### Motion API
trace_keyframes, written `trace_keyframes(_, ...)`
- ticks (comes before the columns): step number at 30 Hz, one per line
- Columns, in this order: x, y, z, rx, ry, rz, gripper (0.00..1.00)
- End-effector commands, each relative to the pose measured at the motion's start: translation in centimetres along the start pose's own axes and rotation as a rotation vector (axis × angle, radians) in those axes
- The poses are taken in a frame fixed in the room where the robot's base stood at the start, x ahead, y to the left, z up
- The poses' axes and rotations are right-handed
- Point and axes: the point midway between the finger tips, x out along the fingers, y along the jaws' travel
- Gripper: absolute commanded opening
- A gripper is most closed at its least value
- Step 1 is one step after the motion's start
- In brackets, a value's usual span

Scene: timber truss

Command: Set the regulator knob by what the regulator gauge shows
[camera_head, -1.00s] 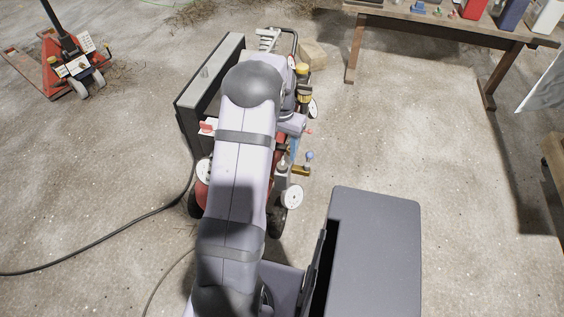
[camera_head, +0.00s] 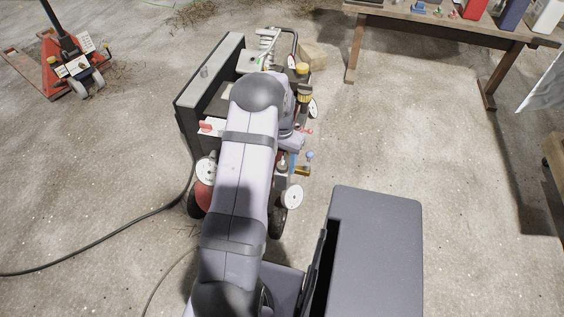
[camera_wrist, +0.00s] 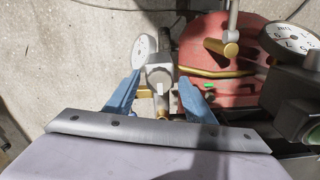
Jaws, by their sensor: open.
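My gripper (camera_wrist: 160,98) is open, with its two blue fingers apart on either side of a grey fitting (camera_wrist: 159,74). I cannot tell whether they touch it. In the head view my arm hides most of the gripper. A white-faced gauge (camera_wrist: 294,40) with black numerals shows at the upper right of the wrist view; its needle is not readable. A second white dial (camera_wrist: 145,48) is seen at a slant near the left finger. In the head view white dials (camera_head: 292,196) (camera_head: 206,171) sit on the compressor. I cannot tell which dial or fitting is the regulator's.
The compressor's red tank (camera_wrist: 212,58) carries brass pipes close to the right finger. A blue-balled valve lever (camera_head: 310,155), yellow-capped fittings (camera_head: 303,98) and a dark panel box (camera_head: 208,75) crowd the arm. A hose (camera_head: 130,221) crosses the floor.

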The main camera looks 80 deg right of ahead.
Motion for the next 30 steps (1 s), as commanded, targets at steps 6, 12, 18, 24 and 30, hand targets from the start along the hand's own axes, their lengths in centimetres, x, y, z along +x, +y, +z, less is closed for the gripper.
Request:
trace_keyframes(6, -0.02, 0.00, 0.00, 0.000, 0.000, 0.000, 0.11)
trace_keyframes(12, -0.04, -0.01, 0.01, 0.004, 0.000, 0.000, 0.08)
trace_keyframes(18, -0.11, -0.02, 0.02, 0.043, -0.001, 0.000, 0.08)
trace_keyframes(24, -0.19, -0.03, 0.04, 0.147, -0.002, 0.000, 0.08)
trace_keyframes(30, -0.25, -0.07, -0.02, 0.308, -0.001, 0.000, 0.08)
